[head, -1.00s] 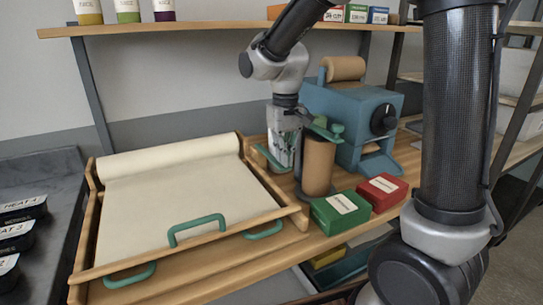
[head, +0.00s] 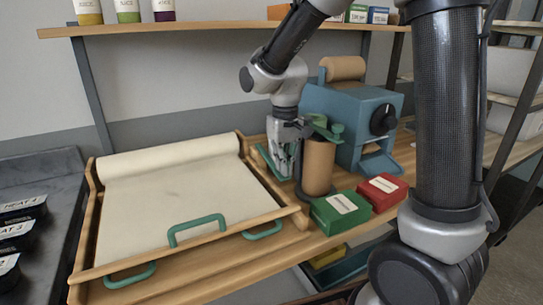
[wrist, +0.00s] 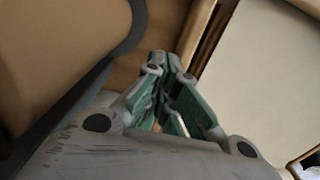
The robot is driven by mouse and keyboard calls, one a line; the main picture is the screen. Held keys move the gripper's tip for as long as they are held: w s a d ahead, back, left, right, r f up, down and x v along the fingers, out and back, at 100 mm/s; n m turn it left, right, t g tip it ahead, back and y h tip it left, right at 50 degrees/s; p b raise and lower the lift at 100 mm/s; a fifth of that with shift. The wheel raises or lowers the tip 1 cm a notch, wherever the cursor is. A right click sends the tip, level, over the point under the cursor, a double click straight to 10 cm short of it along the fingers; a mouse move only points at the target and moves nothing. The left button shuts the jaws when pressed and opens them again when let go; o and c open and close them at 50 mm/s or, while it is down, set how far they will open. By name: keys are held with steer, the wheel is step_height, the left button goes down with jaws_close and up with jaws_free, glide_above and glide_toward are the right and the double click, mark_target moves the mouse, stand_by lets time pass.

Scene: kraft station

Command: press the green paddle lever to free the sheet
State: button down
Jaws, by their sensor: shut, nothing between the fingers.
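The cream sheet (head: 185,205) lies in the wooden tray (head: 190,256), with its rolled part along the back. A green bar (head: 264,159), which looks like the paddle lever, lies along the right side of the tray, partly hidden behind my gripper. My gripper (head: 284,174) is shut and empty, pointing down at this bar, between the tray and the brown paper roll. Whether its tips touch the bar I cannot tell. In the wrist view my gripper (wrist: 170,75) has green surfaces around its fingers, and the sheet (wrist: 272,75) is at right.
The brown roll (head: 318,168) stands close right of my gripper, with a green clamp-like part (head: 328,130) at its top. A blue machine (head: 345,115) is behind it. A green box (head: 340,214) and a red box (head: 383,191) are at front right. A shelf (head: 200,29) runs above.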

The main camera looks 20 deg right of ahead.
steer(key=shift+f, duration=1.05)
steer(key=shift+r, duration=0.1)
step_height(320, 180, up, 11)
stand_by(0.8)
